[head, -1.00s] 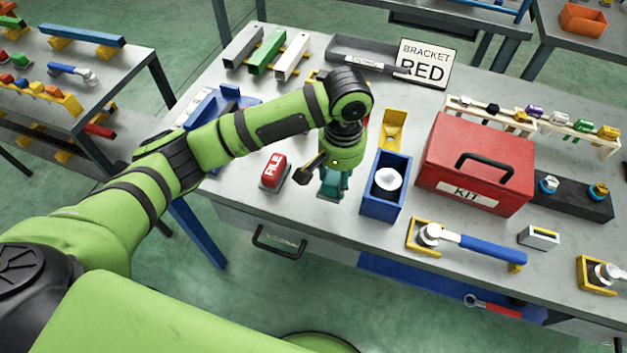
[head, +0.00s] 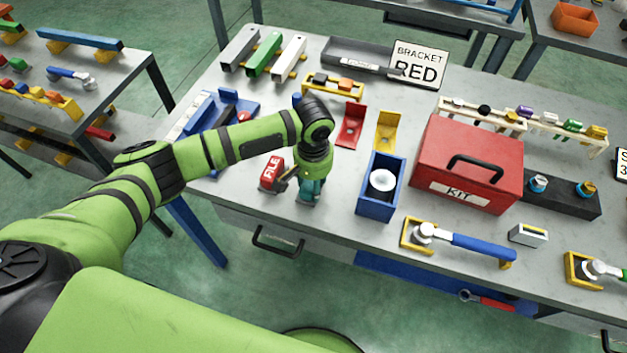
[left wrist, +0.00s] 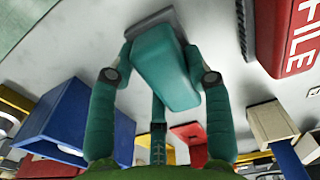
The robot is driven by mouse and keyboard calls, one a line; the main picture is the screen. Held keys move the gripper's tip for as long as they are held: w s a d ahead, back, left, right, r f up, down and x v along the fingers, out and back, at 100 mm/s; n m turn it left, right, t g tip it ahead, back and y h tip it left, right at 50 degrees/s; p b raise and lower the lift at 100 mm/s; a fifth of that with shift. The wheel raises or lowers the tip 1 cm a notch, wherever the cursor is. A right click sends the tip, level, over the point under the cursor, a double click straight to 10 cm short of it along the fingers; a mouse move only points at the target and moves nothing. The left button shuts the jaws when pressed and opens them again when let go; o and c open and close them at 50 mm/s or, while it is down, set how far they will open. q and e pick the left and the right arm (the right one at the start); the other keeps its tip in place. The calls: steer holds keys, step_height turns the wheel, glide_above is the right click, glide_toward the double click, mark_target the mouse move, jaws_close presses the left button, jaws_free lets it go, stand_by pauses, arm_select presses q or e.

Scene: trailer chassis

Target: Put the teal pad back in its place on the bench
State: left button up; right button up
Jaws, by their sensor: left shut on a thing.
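The teal pad (left wrist: 165,75) is between the two fingers of my left gripper (left wrist: 161,78) in the left wrist view. A grey strip (left wrist: 150,24) shows at its far end; I cannot tell whether it belongs to the pad or lies on the bench. In the head view my left gripper (head: 309,190) points down near the front edge of the bench (head: 345,228), just right of the red FILE block (head: 272,173). The pad is hard to separate from the fingers there, and its exact height above the bench is unclear. My right gripper is not in view.
A blue bin (head: 378,198) with a white round thing stands right of the gripper. Red (head: 350,128) and yellow (head: 388,130) brackets stand behind. A red KIT box (head: 466,165) is further right. A blue fixture (head: 222,112) lies behind my forearm.

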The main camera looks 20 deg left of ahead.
arm_select(q)
steer(key=shift+f, duration=0.1)
steer(key=o, duration=1)
steer(key=shift+r, duration=0.25)
step_height(320, 180, up, 12)
steer(key=b, duration=0.2)
steer(key=shift+s+b, duration=0.1)
steer(key=shift+b, duration=0.3)
steer(key=shift+f, duration=0.1)
